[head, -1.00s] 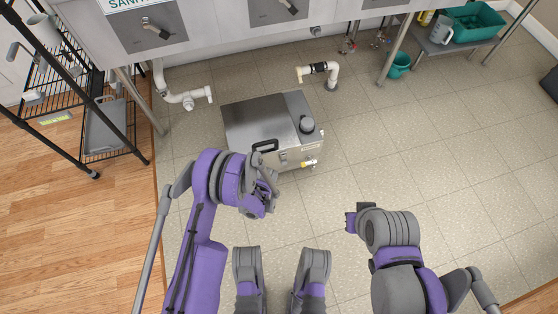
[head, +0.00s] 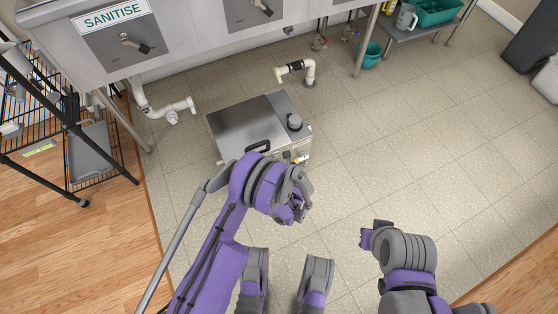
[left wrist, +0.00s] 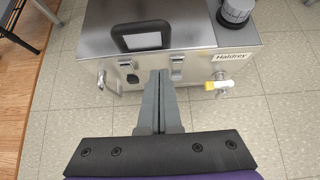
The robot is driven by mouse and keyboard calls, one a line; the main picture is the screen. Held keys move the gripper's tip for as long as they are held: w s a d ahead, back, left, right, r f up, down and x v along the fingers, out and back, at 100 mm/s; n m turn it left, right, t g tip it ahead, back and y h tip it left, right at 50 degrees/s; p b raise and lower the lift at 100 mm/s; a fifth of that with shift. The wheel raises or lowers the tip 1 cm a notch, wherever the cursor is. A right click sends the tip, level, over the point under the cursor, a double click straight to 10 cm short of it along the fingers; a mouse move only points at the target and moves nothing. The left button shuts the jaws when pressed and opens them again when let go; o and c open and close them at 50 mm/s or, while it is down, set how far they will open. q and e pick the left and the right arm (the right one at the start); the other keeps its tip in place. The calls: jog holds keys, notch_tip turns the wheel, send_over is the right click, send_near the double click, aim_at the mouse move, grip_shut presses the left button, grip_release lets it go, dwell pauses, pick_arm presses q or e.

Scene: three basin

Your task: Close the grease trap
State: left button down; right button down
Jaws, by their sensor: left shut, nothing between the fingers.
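The grease trap (head: 250,122) is a steel box on the floor under the sinks, and its lid looks flat on top. I cannot tell whether the latches are fastened. My left gripper (left wrist: 160,74) is shut and empty, pointing at the trap's front below the handle; contact is unclear. In the head view my left wrist covers part of the trap's front. My right gripper (head: 366,238) is over the floor, its fingers unclear.
A steel sink unit (head: 190,35) stands above and behind the trap. White drain pipes (head: 170,110) hang at left, and another (head: 298,70) rises behind. A wire rack (head: 90,160) is at left. A teal bucket (head: 371,54) stands at back right.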

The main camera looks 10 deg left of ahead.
pick_arm(q)
jog(key=b, duration=0.2)
send_near(268, 148)
notch_tip(268, 148, down, 2)
jog(key=a, duration=0.2)
jog(key=shift+w+a+r, duration=0.15)
jog(key=shift+w+a, duration=0.05)
jog(key=shift+w, duration=0.35)
jog(key=shift+w+a+r, duration=0.15)
jog(key=shift+w+a, duration=0.05)
jog(key=shift+w, duration=0.35)
jog(key=shift+w+a+r+b, duration=0.15)
jog(key=shift+w+a+b, duration=0.15)
jog(key=shift+w, duration=0.2)
